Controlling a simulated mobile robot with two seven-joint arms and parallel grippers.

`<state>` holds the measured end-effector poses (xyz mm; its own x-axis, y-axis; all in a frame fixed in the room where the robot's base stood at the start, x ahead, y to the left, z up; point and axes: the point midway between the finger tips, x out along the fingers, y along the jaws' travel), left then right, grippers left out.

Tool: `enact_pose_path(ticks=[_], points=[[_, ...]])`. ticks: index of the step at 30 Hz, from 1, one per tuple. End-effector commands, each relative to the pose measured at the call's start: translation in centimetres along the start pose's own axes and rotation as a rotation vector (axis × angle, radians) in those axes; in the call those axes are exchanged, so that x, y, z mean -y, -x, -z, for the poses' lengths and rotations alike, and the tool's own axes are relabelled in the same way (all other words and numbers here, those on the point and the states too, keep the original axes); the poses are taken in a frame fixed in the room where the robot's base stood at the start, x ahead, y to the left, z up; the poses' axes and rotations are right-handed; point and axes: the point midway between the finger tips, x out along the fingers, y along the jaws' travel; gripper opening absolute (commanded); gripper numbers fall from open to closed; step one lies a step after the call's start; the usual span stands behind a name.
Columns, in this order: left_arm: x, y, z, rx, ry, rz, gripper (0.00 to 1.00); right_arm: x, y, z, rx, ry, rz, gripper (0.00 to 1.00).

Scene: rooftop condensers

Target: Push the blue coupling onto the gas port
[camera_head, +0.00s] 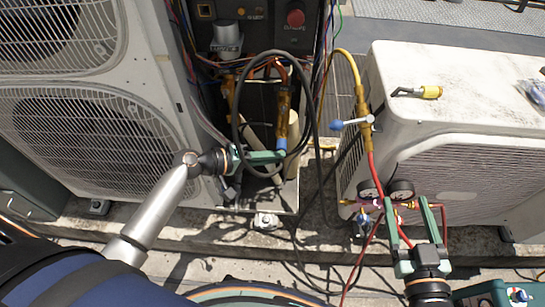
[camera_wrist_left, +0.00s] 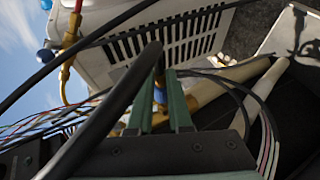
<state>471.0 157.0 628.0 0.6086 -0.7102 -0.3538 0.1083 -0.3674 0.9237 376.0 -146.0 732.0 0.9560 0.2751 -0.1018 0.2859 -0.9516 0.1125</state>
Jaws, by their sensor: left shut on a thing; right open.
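My left gripper (camera_head: 280,155) reaches in from the left to the open unit's pipes. Its green fingers are shut on the blue coupling (camera_head: 281,144), which shows at the fingertips just below an upright brass fitting (camera_head: 283,118). I take that fitting to be the gas port; I cannot tell whether the coupling touches it. In the left wrist view the coupling (camera_wrist_left: 160,95) shows as a small blue part between the fingers, partly behind a black hose. My right gripper (camera_head: 411,212) is open, its fingers upright near the pressure gauges (camera_head: 385,190).
A black hose (camera_head: 235,110) loops close around the left gripper. Several wires hang above it. A yellow hose (camera_head: 355,70) meets a blue-handled valve (camera_head: 338,125) and a red hose. The white outdoor unit (camera_head: 450,80) on the right carries a yellow-and-black tool (camera_head: 420,92).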

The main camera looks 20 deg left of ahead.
Motion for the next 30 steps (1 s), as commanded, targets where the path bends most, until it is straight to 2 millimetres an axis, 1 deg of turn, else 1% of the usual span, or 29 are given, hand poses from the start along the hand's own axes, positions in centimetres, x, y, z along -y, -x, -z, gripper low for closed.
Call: enact_pose_path(ticks=[30], points=[[-0.1, -0.5, 1.2, 0.000, -0.001, -0.001, 0.00, 0.1, -0.1, -0.4, -0.002, -0.001, -0.001, 0.71]])
